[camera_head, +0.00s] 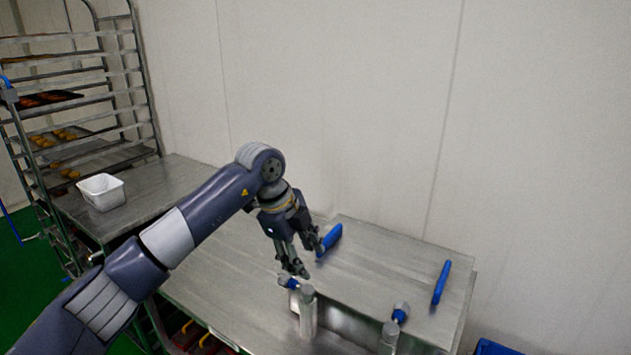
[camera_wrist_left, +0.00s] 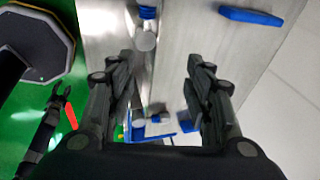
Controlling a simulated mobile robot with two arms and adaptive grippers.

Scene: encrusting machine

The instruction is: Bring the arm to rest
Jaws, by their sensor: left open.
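My left arm comes in from the lower left of the head view and bends down at the wrist. My left gripper (camera_head: 309,260) is open, with its fingers pointing down over the steel machine top (camera_head: 385,262). In the left wrist view the two dark fingers of the left gripper (camera_wrist_left: 160,68) stand apart with nothing held between them. A blue handle (camera_head: 330,240) lies close behind the fingers; whether they touch cannot be told.
A second blue handle (camera_head: 441,282) is at the right. Steel posts (camera_head: 308,312) with blue-banded knobs stand at the front. A white tub (camera_head: 101,192) sits on a steel table (camera_head: 150,186) beside a tray rack (camera_head: 75,95). A pale wall is behind.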

